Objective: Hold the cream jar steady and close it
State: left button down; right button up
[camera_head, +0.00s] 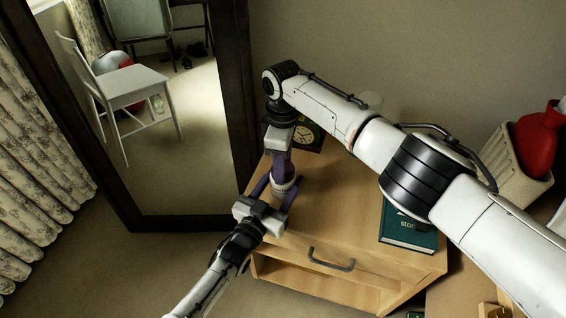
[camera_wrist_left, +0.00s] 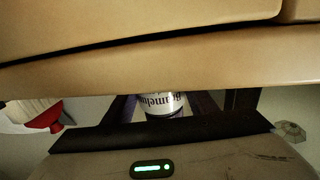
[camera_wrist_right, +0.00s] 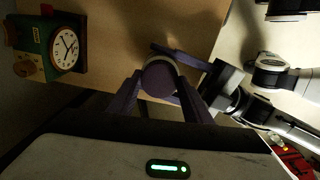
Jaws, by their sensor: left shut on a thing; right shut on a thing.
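The cream jar (camera_head: 281,190) stands upright on the wooden nightstand; its white, dark-lettered label shows in the left wrist view (camera_wrist_left: 163,104). My left gripper (camera_head: 279,187) reaches in low from the front and is shut on the jar body. My right gripper (camera_head: 283,174) points down from above, with its fingers shut on the round purple lid (camera_wrist_right: 160,78) at the jar's top. In the right wrist view the lid sits over the jar, a pale rim showing at its edge. Whether the lid is fully seated cannot be told.
The nightstand top (camera_head: 340,190) is bare right of the jar. A clock (camera_head: 306,137) stands behind, and a green book (camera_head: 407,236) lies at the right. A dark-framed mirror (camera_head: 240,110) stands at the left. A drawer handle (camera_head: 331,260) juts from the front.

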jog(key=m, duration=0.4)
jog(key=shift+m, duration=0.4)
jog(key=m, duration=0.3)
jog(key=shift+m, duration=0.3)
jog(key=o, duration=1.3)
jog(key=shift+c, duration=0.2)
notch_tip(320, 180, up, 12)
pick_arm(q)
jog(key=c, duration=0.7)
grip_release()
